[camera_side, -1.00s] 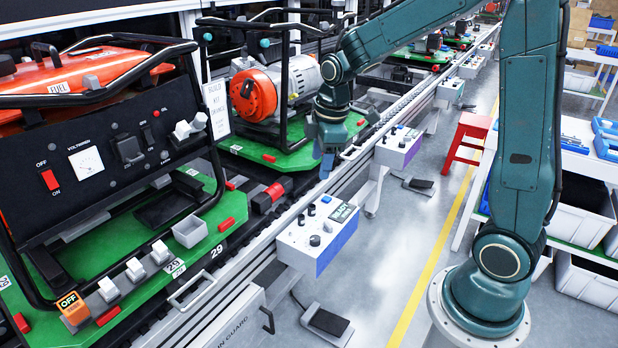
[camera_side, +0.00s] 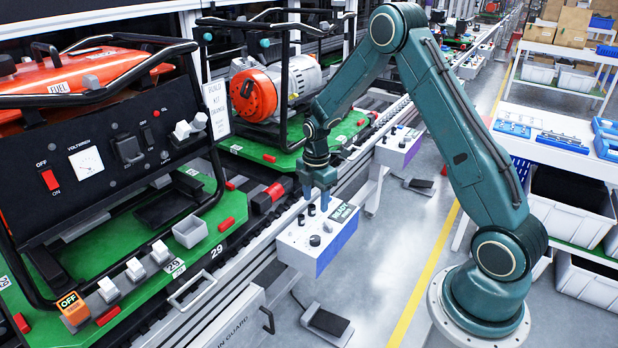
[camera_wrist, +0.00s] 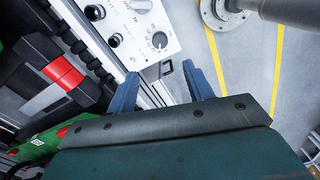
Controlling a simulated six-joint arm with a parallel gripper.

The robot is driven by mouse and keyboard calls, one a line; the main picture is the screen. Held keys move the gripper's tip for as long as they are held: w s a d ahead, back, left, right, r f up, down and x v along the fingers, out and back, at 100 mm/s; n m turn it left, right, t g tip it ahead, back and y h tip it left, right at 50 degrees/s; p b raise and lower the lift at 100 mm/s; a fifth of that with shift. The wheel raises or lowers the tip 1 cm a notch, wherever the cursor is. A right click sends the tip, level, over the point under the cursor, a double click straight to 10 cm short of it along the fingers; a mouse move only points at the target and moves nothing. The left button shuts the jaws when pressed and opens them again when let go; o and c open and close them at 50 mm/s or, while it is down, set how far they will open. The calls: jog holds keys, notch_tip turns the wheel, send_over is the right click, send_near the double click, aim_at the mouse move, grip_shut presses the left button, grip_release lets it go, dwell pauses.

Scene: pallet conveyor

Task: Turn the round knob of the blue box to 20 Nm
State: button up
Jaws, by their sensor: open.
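The blue box (camera_side: 335,248) has a blue side and a pale top panel with several dark knobs and a display reading READY. In the wrist view a round dark knob (camera_wrist: 160,40) with a printed scale sits on the panel (camera_wrist: 175,18). The scale's numbers and the knob's setting are too small to read. My gripper (camera_side: 317,204) points down over the far end of the box, beyond the knobs. Its two blue fingers (camera_wrist: 165,80) are apart and empty. In the wrist view the scale knob lies ahead of the gap between them.
A similar control box (camera_side: 398,147) stands farther back. A foot pedal (camera_side: 327,322) is on the floor below.

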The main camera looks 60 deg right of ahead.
aim_at(315, 238)
jog(key=shift+f, duration=0.1)
jog(key=shift+f, duration=6.8)
jog(key=c, duration=1)
